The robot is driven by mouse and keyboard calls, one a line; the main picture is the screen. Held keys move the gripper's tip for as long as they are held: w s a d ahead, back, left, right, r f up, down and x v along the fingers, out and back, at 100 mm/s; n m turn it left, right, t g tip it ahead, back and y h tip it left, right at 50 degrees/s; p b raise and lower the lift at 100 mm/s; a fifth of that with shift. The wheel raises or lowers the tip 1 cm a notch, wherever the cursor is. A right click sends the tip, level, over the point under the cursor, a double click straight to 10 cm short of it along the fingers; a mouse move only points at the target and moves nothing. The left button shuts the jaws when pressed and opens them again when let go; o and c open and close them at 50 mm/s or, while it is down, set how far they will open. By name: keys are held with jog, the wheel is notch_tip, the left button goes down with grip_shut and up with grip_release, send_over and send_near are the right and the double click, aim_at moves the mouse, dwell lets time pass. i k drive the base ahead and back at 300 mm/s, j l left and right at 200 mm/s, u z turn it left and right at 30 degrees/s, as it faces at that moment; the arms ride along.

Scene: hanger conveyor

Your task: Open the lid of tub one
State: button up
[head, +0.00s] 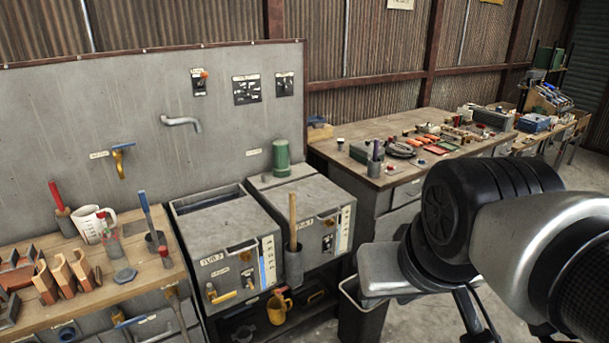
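Two grey box-shaped tubs stand side by side below the grey back panel. The left tub (228,272) has a label on its front that I cannot read surely, so I cannot tell for certain which is tub one. Its flat grey lid (226,226) has a handle at the front edge, and a dark gap shows along its back and left sides. The right tub (326,238) has a flat lid (308,203) that looks shut. My gripper (466,308) hangs at the lower right, well apart from both tubs. Its fingers are mostly hidden and cut off by the frame.
A green cylinder (281,158) stands behind the right lid. A wooden-handled tool (293,214) stands in a holder before the right tub. A tap (182,122) juts out above the left tub. Benches with tools (408,180) and a jug (90,222) flank the tubs.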

aim_at(315, 194)
jog(key=i+u, duration=0.2)
jog(key=i, duration=0.35)
jog(key=i+l+u, duration=0.2)
jog(key=i, duration=0.35)
jog(key=j+z, duration=0.1)
jog(key=j, duration=0.1)
